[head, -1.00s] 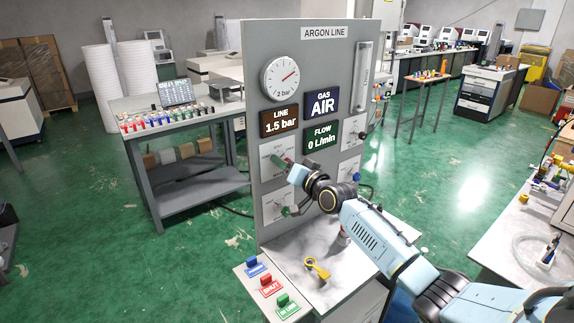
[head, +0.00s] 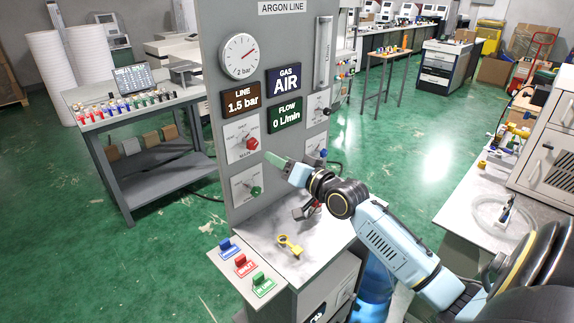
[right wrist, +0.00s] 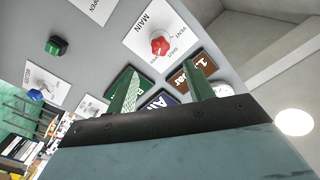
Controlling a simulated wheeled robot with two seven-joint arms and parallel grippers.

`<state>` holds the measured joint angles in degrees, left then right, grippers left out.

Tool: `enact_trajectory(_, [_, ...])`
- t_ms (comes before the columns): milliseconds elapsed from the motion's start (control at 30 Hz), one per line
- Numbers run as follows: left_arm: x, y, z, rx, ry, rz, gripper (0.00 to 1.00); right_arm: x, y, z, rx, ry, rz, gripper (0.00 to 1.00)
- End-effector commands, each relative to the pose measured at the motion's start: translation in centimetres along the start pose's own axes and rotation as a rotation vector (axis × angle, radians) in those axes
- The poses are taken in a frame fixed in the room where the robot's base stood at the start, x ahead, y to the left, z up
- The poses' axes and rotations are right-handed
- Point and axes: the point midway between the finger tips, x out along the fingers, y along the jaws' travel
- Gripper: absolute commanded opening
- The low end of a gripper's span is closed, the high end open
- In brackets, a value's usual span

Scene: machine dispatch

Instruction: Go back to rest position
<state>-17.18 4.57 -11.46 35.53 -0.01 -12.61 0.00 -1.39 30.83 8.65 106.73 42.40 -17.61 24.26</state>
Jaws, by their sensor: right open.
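My right gripper (head: 272,159) is open and empty in front of the grey argon line panel (head: 214,110). It is apart from the red MAIN knob (head: 252,144), which stands up and left of it. A green knob (head: 255,190) sits lower on the panel, and a blue knob (head: 323,153) sits to the right. In the right wrist view the two green fingers (right wrist: 160,90) are spread with nothing between them, and the red knob (right wrist: 159,45) shows beyond them. My left gripper is not in view.
A yellow key-like piece (head: 289,245) lies on the panel's counter (head: 262,226). Blue, red and green tags (head: 241,265) stand at its front edge. A grey cart with small bottles (head: 150,170) is at left. A white bench (head: 480,205) is at right.

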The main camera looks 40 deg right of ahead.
Motion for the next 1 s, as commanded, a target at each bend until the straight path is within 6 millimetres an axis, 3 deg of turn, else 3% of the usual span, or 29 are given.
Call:
enact_trajectory(200, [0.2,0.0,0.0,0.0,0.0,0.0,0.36,-1.4,0.0,0.0,0.0,-0.001,0.0,0.52])
enact_trajectory(800, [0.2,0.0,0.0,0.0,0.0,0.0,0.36,-1.5,-0.1,0.2,-0.002,-0.005,0.001,0.52])
enact_trajectory(900, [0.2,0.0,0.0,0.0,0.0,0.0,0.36,-1.9,-0.3,2.0,-0.026,-0.055,0.013,0.52])
enact_trajectory(1000, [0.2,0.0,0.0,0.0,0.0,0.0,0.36,-3.4,-0.9,6.6,-0.087,-0.179,0.043,0.52])
